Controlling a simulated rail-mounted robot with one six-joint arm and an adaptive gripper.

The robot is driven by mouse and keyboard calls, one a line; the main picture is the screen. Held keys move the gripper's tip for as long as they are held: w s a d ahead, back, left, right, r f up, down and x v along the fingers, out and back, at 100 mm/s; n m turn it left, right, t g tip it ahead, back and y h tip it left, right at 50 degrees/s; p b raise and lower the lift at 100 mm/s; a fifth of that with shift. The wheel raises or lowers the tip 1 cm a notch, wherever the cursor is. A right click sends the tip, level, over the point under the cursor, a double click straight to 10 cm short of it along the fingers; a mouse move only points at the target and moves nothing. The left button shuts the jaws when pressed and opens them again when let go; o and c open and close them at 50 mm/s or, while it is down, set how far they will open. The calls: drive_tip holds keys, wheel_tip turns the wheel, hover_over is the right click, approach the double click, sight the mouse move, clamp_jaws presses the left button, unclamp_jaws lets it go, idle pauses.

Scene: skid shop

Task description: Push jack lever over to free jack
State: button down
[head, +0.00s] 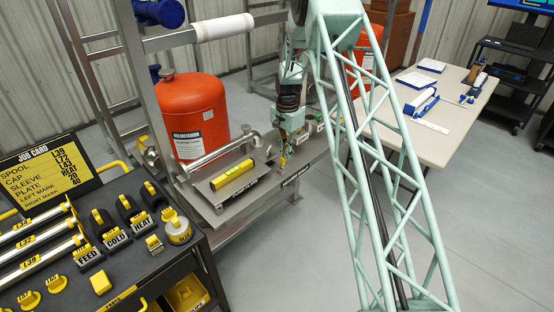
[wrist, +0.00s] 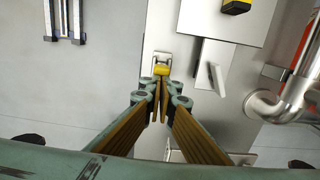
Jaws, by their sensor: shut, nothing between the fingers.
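In the wrist view my gripper (wrist: 161,92) is shut, with its fingertips together and nothing between them. A small yellow-ended piece (wrist: 161,71) in a light metal bracket (wrist: 162,57), which looks like the jack lever, lies just beyond the fingertips. I cannot tell whether they touch. In the head view my gripper (head: 284,157) points down over the metal skid, right of the plate with the yellow level (head: 233,174). There the lever cannot be told apart from the gripper, and the jack itself is not clearly seen.
A silver pipe (wrist: 284,102) with an elbow runs right of my gripper, and a thin upright metal tab (wrist: 217,79) stands nearer. An orange tank (head: 193,115) is behind the skid. A beige table (head: 438,140) stands at right, a dark tool cart (head: 190,245) at left.

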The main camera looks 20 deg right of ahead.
drive_tip(key=shift+r, duration=0.2)
idle(0.5)
wheel_tip(320, 180, up, 7)
drive_tip(key=p, duration=0.2)
drive_tip(key=shift+w+d+f, duration=0.15)
drive_tip(key=shift+d+f, duration=0.05)
drive_tip(key=shift+d, duration=0.25)
idle(0.5)
idle(0.4)
drive_tip(key=s+a+r+n+t+b, duration=0.15)
drive_tip(key=s+a+r, duration=0.25)
drive_tip(key=s+r, duration=0.5)
drive_tip(key=s+a+r+n, duration=0.3)
drive_tip(key=s+a+r, duration=0.25)
drive_tip(key=r, duration=0.65)
drive_tip(key=s+a+r+n+b, duration=0.15)
drive_tip(key=s+a+r, duration=0.25)
drive_tip(key=s+r, duration=0.5)
drive_tip(key=s+a+r+n+t+b, duration=0.1)
drive_tip(key=s+a+r+n, duration=0.2)
drive_tip(key=s, duration=0.7)
drive_tip(key=s+a+r+n+t+b, duration=0.1)
drive_tip(key=s+a+r, duration=0.3)
drive_tip(key=s, duration=0.6)
drive_tip(key=s+a+f+n+b, duration=0.1)
drive_tip(key=s+f+n, duration=0.2)
drive_tip(key=s, duration=1.5)
drive_tip(key=shift+s+a+b, duration=0.2)
drive_tip(key=shift+s+b, duration=0.1)
